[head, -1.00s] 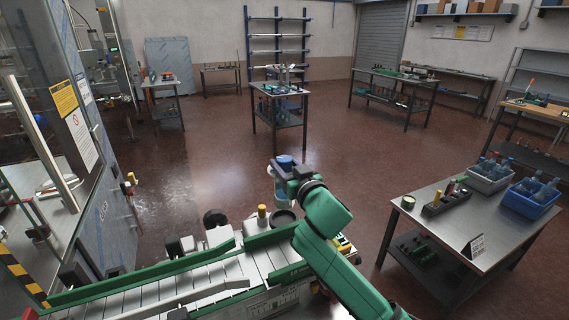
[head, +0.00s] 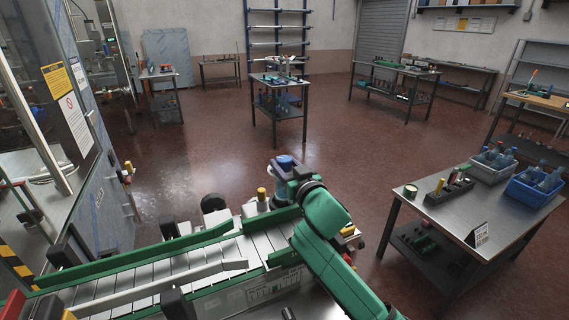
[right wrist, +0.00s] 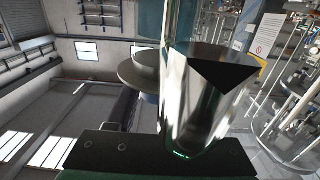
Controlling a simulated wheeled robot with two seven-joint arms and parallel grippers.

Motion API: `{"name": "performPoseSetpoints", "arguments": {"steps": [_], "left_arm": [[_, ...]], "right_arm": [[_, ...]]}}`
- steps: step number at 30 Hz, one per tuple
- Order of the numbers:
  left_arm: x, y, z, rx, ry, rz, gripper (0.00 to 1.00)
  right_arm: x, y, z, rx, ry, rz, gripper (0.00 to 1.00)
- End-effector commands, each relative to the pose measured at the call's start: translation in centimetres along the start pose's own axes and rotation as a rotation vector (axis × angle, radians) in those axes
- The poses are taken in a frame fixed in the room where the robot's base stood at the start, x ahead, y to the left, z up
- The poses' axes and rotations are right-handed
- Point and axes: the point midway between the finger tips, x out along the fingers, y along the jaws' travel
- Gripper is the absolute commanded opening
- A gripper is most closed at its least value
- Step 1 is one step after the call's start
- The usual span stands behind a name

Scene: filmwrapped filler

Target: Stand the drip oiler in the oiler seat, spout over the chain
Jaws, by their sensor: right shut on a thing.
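My right gripper (head: 289,172) is shut on the drip oiler, whose blue cap (head: 285,161) shows above the jaws in the head view. The oiler looks upright; its lower body is mostly hidden by my gripper and wrist. It is over the far end of the slatted conveyor chain (head: 190,256). I cannot make out the seat or the spout here. In the right wrist view a shiny metal piece (right wrist: 200,100) stands close to the lens, with a grey round disc (right wrist: 140,70) behind it; I cannot tell what they belong to. My left gripper is not in view.
Green guide rails (head: 150,260) run along the conveyor. A yellow-topped post (head: 261,194) and a black round knob (head: 213,203) stand at its far end, near the oiler. A steel table (head: 420,215) with blue and grey bins is at the right. Open floor lies beyond.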

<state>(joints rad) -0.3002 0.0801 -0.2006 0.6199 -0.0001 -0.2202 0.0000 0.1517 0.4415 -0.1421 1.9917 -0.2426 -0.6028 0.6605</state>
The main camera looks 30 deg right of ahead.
Motion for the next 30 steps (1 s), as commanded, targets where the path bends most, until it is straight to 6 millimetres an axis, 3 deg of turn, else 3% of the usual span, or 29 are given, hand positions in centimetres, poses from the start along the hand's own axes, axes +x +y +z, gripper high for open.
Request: {"name": "performPoseSetpoints", "arguments": {"steps": [30], "left_arm": [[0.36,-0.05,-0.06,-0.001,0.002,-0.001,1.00]], "right_arm": [[-0.02,-0.02,0.67,0.001,0.002,0.000,0.00]]}}
